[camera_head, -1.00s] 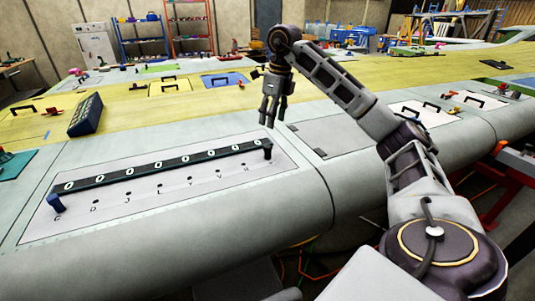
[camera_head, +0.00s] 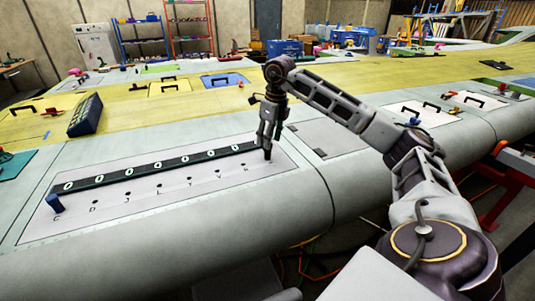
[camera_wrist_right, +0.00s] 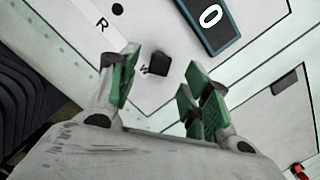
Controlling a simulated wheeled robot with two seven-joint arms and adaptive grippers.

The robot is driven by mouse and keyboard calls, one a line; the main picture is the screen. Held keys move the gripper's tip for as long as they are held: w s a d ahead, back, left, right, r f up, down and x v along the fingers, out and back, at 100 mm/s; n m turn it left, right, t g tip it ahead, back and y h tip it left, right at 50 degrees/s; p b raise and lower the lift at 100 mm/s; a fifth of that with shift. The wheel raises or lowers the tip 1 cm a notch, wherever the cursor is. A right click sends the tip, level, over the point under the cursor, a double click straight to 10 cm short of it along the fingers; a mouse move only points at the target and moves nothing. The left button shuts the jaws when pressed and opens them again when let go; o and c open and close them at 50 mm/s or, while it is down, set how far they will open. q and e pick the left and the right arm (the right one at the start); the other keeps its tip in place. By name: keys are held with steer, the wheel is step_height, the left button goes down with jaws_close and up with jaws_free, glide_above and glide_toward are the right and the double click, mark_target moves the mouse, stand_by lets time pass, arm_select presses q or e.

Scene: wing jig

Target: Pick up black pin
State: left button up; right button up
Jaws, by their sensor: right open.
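The black pin (camera_head: 267,154) stands upright at the right end of the white panel, by the end of the lettered row. In the right wrist view the black pin (camera_wrist_right: 159,66) shows from above as a dark square beside a letter. My right gripper (camera_head: 268,143) is open and points down just above the pin. In the wrist view its green-padded fingers (camera_wrist_right: 155,85) are spread apart, with the pin between and slightly beyond them. The lower fingertips partly cover the pin's top in the head view. My left gripper is out of view.
A dark strip with white ovals (camera_head: 150,168) runs along the panel (camera_head: 140,205) close to the pin. A dark blue box (camera_head: 85,115) lies behind on the yellow surface.

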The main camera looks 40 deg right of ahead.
mark_target(268, 155)
steer(key=shift+w+f+p, duration=0.15)
steer(key=shift+f, duration=1.15)
steer(key=shift+w+f+p, duration=0.15)
steer(key=shift+f, duration=1.15)
jaws_close()
